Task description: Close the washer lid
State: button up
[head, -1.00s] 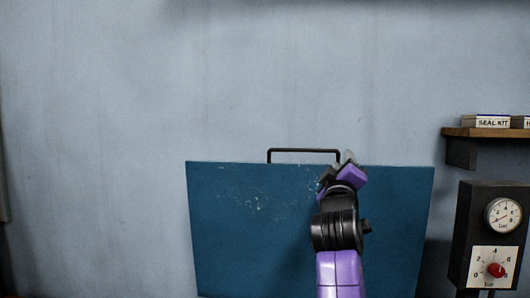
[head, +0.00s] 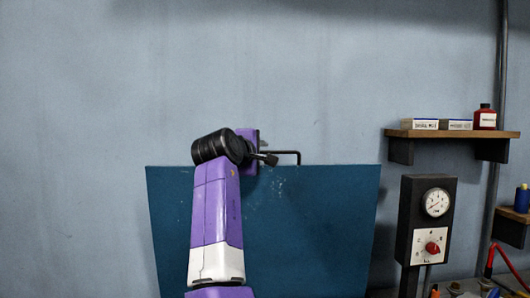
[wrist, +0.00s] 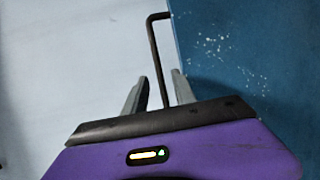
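The washer lid (head: 310,225) is a blue panel standing raised in front of the wall in the head view. A black bar handle (head: 285,151) rises from its top edge. My gripper (head: 262,150) is at the left part of this handle, partly hidden behind my wrist. In the wrist view the lid (wrist: 240,60) fills the right side, and the handle (wrist: 153,45) runs down between the two grey fingers of my gripper (wrist: 156,92). The fingers are apart, with gaps beside the bar. The washer body is not visible.
A wall shelf (head: 450,135) with boxes and a red bottle (head: 485,118) is at the right. Below it stands a dark control box (head: 425,222) with a gauge and red knob. A vertical pipe (head: 497,120) runs up the wall. The wall left of the lid is clear.

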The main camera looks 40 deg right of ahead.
jog(key=p+x, duration=0.1)
jog(key=x, duration=0.4)
jog(key=shift+w+d+p, duration=0.2)
jog(key=shift+d+p, duration=0.1)
jog(key=shift+c, duration=0.3)
grip_shut()
jog(key=shift+f, duration=0.1)
dwell(0.8)
